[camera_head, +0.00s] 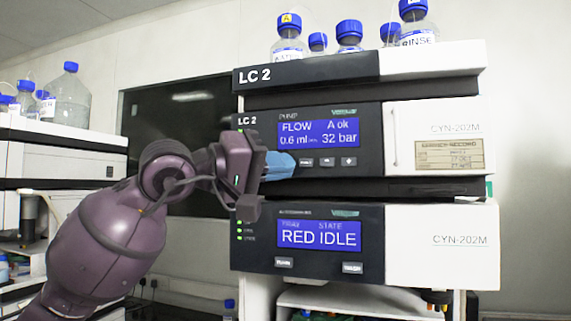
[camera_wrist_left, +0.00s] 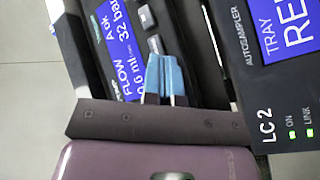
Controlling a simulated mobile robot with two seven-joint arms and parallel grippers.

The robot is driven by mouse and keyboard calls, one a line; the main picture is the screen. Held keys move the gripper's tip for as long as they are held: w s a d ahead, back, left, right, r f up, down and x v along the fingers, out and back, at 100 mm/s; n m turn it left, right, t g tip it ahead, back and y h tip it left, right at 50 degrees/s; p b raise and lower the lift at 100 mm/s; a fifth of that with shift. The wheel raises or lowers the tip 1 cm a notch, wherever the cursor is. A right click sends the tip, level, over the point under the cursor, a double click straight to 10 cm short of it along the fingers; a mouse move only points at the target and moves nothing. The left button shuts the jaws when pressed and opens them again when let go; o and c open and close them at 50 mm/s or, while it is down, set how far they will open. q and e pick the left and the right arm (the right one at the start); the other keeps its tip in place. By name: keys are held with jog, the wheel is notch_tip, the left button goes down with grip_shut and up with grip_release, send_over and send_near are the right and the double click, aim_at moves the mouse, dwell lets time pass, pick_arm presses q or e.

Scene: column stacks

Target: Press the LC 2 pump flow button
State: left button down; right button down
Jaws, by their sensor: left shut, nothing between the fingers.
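The LC 2 pump module (camera_head: 365,125) has a dark front with a blue display reading FLOW 0.6 ml and 32 bar. Below the display is a row of small grey buttons (camera_head: 306,162); their labels are too small to read. My left gripper (camera_head: 282,164) is shut and empty, its blue fingertips in front of the pump panel just left of the leftmost visible button. In the left wrist view the blue fingertips (camera_wrist_left: 165,75) point at the button row, close to a grey button (camera_wrist_left: 155,45). I cannot tell whether they touch the panel. My right gripper is out of view.
The autosampler (camera_head: 372,245), showing RED IDLE, sits directly below the pump. Blue-capped bottles (camera_head: 349,35) stand on top of the stack. Another instrument stack (camera_head: 60,135) with bottles stands at the left. A dark panel (camera_head: 170,120) is on the wall behind.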

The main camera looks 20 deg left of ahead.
pick_arm(q)
jog(key=shift+s, duration=0.15)
jog(key=shift+s+f, duration=0.1)
jog(key=shift+s, duration=0.55)
jog(key=shift+b, duration=0.3)
jog(key=s, duration=0.5)
jog(key=shift+a+b, duration=0.15)
jog(key=shift+b, duration=0.25)
dwell(0.6)
